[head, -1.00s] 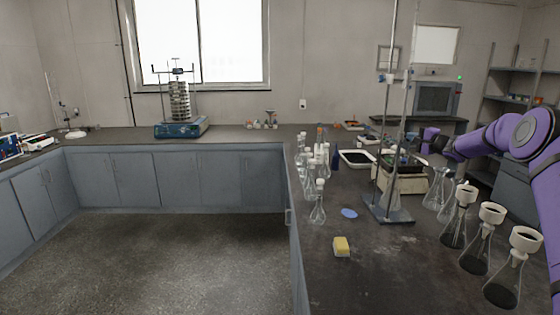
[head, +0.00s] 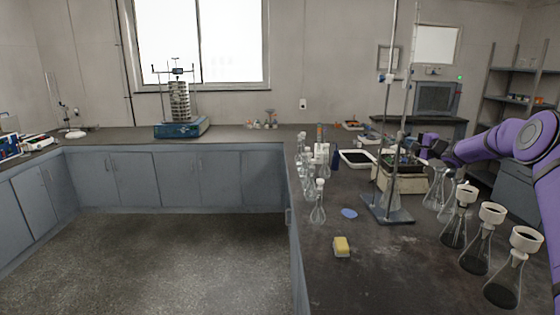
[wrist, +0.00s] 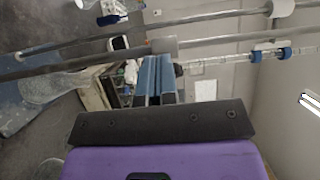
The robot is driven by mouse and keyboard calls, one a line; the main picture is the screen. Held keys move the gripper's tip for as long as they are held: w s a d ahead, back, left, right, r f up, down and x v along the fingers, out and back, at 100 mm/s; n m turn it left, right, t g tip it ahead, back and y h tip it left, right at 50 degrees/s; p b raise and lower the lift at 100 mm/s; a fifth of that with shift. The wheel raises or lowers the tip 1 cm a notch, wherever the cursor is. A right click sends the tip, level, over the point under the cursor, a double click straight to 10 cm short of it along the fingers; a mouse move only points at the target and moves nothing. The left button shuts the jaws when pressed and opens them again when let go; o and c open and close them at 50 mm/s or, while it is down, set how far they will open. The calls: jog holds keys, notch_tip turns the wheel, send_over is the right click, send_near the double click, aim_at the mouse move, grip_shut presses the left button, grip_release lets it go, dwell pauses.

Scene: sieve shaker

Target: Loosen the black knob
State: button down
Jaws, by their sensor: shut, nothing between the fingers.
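The sieve shaker (head: 180,129) stands on the back counter below the window in the head view. It has a blue base, a stack of round sieves (head: 179,100), upright rods and a dark clamp part (head: 178,70) at the top. The black knob is too small there to make out clearly. In the wrist view my gripper (wrist: 155,60) has its two blue-grey fingers together, with nothing held. My gripper is far from the shaker, at the right-hand bench, and its fingers are hard to make out in the head view.
A metal stand (head: 390,209) with tall rods is close to my gripper. Glass flasks (head: 318,209), filter flasks (head: 481,251) and a yellow block (head: 341,246) crowd the right bench (head: 380,280). Open floor (head: 180,255) lies between the bench and the back counter.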

jog(key=shift+f, duration=0.45)
dwell(0.3)
jog(key=shift+f, duration=0.1)
jog(key=s+d, duration=0.4)
jog(key=shift+d, duration=0.3)
dwell(0.5)
jog(key=w+a+r, duration=0.2)
jog(key=w+a, duration=0.2)
jog(key=shift+a, duration=0.3)
dwell(0.9)
jog(key=shift+r, duration=0.1)
